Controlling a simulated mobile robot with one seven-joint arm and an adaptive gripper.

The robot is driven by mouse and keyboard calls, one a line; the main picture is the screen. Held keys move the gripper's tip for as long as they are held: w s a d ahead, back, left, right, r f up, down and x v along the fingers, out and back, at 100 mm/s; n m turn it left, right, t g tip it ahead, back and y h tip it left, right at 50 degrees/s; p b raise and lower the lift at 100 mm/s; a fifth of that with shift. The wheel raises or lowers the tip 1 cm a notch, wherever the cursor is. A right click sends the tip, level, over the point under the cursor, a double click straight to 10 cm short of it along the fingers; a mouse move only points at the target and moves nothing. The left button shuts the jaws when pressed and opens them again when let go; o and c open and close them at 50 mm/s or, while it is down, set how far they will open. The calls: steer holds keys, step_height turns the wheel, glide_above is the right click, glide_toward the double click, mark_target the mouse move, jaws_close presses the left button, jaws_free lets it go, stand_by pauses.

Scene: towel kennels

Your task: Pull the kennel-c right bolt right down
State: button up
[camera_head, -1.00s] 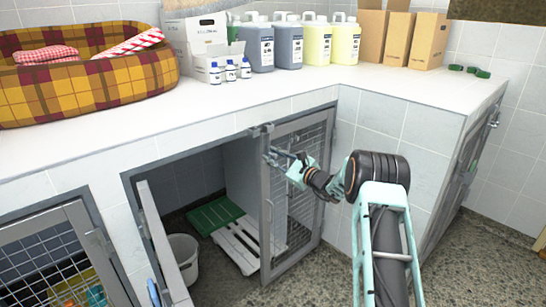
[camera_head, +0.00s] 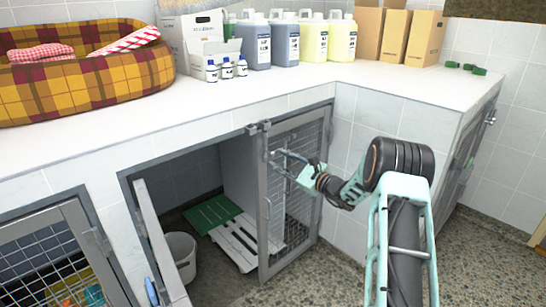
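The open-fronted kennel in the middle has a right mesh door (camera_head: 292,190) that stands slightly ajar. Grey bolt hardware (camera_head: 265,127) sits at the top of this door's left edge, under the counter lip. A second grey fitting (camera_head: 251,129) is just left of it. My gripper (camera_head: 276,156) is at the upper left of the mesh door, a little below the bolt hardware. Its two thin fingers point left and look spread apart, with nothing seen between them. Whether a finger touches the door stile or a bolt rod is too small to tell. No kennel label is readable.
The left door (camera_head: 160,245) of this kennel is swung out. Inside are a white slatted pallet (camera_head: 232,246), a green mat (camera_head: 213,211) and a bucket (camera_head: 181,255). A white counter (camera_head: 200,112) overhangs, with bottles and a plaid bed. Speckled floor (camera_head: 320,270) lies open in front.

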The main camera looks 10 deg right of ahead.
steer(key=v, duration=0.6)
steer(key=shift+s, duration=0.1)
